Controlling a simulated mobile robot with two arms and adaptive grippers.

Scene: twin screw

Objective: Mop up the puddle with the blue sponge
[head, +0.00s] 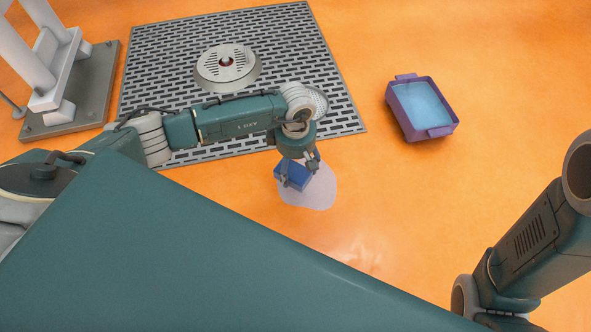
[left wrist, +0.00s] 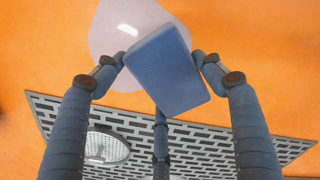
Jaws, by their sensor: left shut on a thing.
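The blue sponge (head: 294,174) is in my left gripper (head: 298,168), whose fingers are closed around it. In the left wrist view the sponge (left wrist: 168,70) is a blue block, held tilted between the fingers of the gripper (left wrist: 163,75). The puddle (head: 318,191) is a pale lilac patch on the orange floor. The sponge overlaps its upper left part in the head view; I cannot tell whether it touches the liquid. The puddle also shows behind the sponge in the left wrist view (left wrist: 108,35). My right gripper is not in view.
A dark slotted floor grate (head: 345,118) with a round domed fixture (head: 228,68) lies behind my left arm. A purple tray (head: 440,131) with light blue content stands at the right. A grey-based white stand (head: 90,95) is at the far left. Orange floor right of the puddle is clear.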

